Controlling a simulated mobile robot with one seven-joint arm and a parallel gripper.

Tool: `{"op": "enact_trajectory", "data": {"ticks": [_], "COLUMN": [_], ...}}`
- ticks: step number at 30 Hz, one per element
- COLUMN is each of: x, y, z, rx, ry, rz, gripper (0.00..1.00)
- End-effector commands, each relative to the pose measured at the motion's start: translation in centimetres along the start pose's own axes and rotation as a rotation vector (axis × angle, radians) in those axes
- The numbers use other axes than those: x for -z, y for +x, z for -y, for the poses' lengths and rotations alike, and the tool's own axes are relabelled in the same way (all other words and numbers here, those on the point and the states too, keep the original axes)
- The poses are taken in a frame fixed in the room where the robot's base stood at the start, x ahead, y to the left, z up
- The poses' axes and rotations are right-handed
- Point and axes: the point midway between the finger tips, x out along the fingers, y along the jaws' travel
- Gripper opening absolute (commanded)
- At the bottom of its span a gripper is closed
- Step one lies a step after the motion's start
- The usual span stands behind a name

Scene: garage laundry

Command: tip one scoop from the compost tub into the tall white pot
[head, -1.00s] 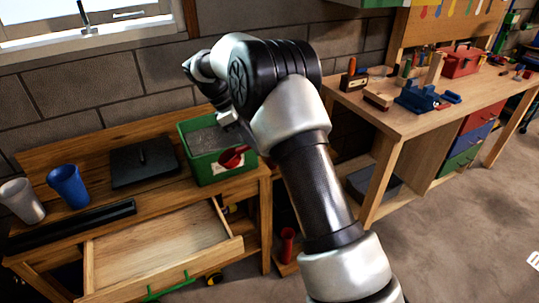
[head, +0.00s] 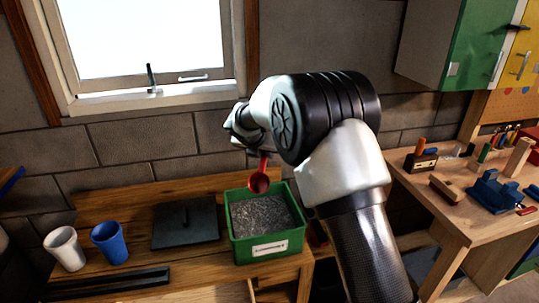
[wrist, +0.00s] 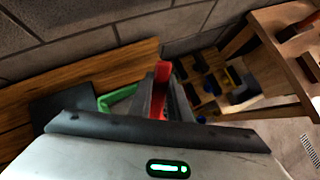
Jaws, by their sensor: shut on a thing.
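The compost tub (head: 255,250) is a green box with a pale front label, full of grey granular compost (head: 262,215), on the wooden bench. My gripper (head: 262,152) is shut on a red scoop (head: 259,183) and holds it above the tub's back part, bowl hanging low. Whether the bowl holds compost I cannot tell. In the wrist view the scoop's red handle (wrist: 161,74) shows between my dark fingers (wrist: 164,100). The tall white pot (head: 65,249) stands upright at the bench's left, well left of the scoop. Its inside is not clearly visible.
A blue pot (head: 109,243) stands close beside the white pot. A flat black lid (head: 185,224) lies between the pots and the tub. A long dark tray (head: 110,281) lies along the front. The wall and window (head: 140,40) are behind.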

Motion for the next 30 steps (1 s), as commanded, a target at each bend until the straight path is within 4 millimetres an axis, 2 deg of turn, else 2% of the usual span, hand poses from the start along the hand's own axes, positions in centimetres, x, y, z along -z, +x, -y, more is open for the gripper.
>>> {"op": "enact_trajectory", "data": {"ticks": [30], "x": [6.2], "y": [6.7], "z": [0.0], "rx": [0.001], "ry": [0.003], "rz": [-0.001], "gripper": [0.00]}}
